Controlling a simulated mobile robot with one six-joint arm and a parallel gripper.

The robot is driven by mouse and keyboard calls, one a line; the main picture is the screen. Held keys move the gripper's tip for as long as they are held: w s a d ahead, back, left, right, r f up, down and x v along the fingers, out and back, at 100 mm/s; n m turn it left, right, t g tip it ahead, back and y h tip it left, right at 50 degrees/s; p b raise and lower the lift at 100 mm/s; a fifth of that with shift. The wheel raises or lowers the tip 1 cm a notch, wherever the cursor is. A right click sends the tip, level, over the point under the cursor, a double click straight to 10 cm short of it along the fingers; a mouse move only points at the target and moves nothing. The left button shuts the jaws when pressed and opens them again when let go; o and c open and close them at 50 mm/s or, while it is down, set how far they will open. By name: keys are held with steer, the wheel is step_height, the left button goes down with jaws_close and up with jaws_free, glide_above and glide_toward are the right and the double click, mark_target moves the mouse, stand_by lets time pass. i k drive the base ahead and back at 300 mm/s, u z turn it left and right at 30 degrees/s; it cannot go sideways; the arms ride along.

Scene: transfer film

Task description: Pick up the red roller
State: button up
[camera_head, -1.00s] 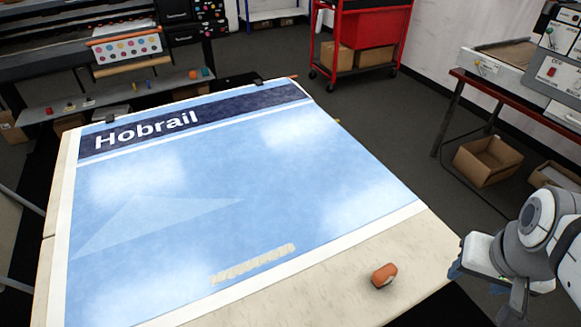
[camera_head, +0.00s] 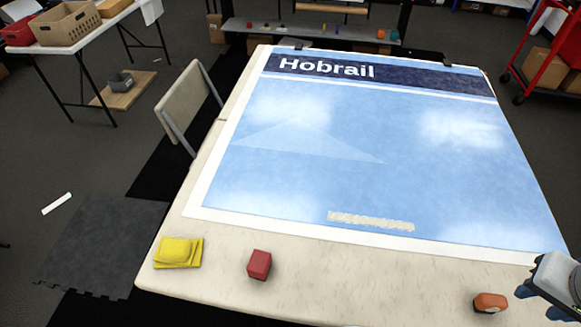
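A small red block-shaped object (camera_head: 259,264) lies on the bare front strip of the table (camera_head: 330,268). An orange-brown rounded object with a dark end (camera_head: 490,302) lies on the same strip at the right. Neither shows a clear roller shape at this size. My gripper (camera_head: 530,292) shows at the right edge, partly cut off by the picture. It is close beside the orange-brown object, well to the right of the red one, and appears apart from both. Its finger opening is not clear.
A folded yellow cloth (camera_head: 178,252) lies left of the red object. A large blue printed sheet (camera_head: 330,130) marked "Hobrail" covers most of the table. A folding chair (camera_head: 186,105) stands at the table's left side. The front strip between the red and orange-brown objects is clear.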

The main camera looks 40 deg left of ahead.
mark_target(260, 263)
steer(key=u, duration=1.6)
steer(key=k, duration=1.15)
steer(key=u, duration=0.45)
steer(key=i, duration=1)
steer(key=u, duration=0.05)
